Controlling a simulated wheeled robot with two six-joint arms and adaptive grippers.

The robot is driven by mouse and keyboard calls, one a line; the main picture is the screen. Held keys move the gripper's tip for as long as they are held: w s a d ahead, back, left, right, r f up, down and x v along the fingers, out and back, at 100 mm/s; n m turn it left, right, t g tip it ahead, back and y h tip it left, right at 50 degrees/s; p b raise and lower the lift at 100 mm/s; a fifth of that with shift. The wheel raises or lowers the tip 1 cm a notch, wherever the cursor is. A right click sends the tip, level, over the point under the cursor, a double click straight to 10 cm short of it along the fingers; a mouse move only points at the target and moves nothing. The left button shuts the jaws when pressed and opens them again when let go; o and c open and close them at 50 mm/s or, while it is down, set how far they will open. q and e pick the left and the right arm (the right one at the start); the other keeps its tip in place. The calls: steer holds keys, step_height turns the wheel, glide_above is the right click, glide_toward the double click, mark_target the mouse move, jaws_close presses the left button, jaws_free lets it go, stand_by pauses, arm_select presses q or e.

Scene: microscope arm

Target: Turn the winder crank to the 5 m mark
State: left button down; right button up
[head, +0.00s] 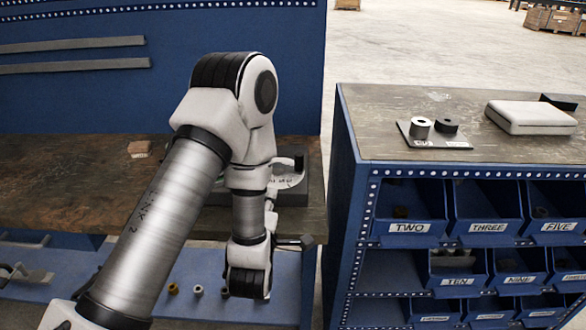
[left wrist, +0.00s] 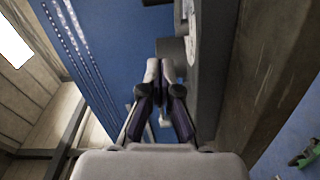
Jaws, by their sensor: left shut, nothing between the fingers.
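The winder stands on the wooden bench, partly hidden behind my left arm in the head view. Its dark grey base (head: 293,194) and part of a white marked dial (head: 288,177) show; the markings are too small to read. In the left wrist view, a piece of a pale dial (left wrist: 194,40) shows near the top. The crank is not clearly seen. My right gripper is out of view.
A blue rack (head: 352,200) with labelled bins stands right of the bench. Its top holds a plate with two cylinders (head: 420,127) and a white case (head: 530,117). A small wooden block (head: 139,148) lies on the bench. Small parts (head: 197,290) rest on the blue shelf below.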

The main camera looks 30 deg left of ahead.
mark_target(278, 172)
arm_select(q)
steer(key=n+b, duration=0.1)
steer(key=b, duration=0.1)
steer(key=f+b, duration=0.1)
steer(key=b, duration=0.2)
steer(key=shift+w+a+n+h, duration=0.2)
steer(key=shift+w+n+h, duration=0.1)
steer(key=shift+w+n, duration=0.1)
steer(key=x, duration=0.2)
steer(key=r+p+x, duration=0.1)
steer(key=x, duration=0.5)
steer(key=shift+w+r+p, duration=0.2)
steer(key=shift+r+p, duration=0.2)
steer(key=shift+w+d+f, duration=0.1)
steer(key=shift+w+d, duration=0.2)
steer(key=shift+w, duration=0.3)
steer(key=shift+w+d, duration=0.25)
steer(key=shift+w, duration=0.4)
steer(key=shift+w+d, duration=0.25)
steer(key=shift+w, duration=0.2)
steer(key=shift+a+f, duration=0.1)
steer(key=shift+a, duration=0.05)
steer(key=shift+w+d+b, duration=0.2)
steer(key=shift+w+b, duration=0.1)
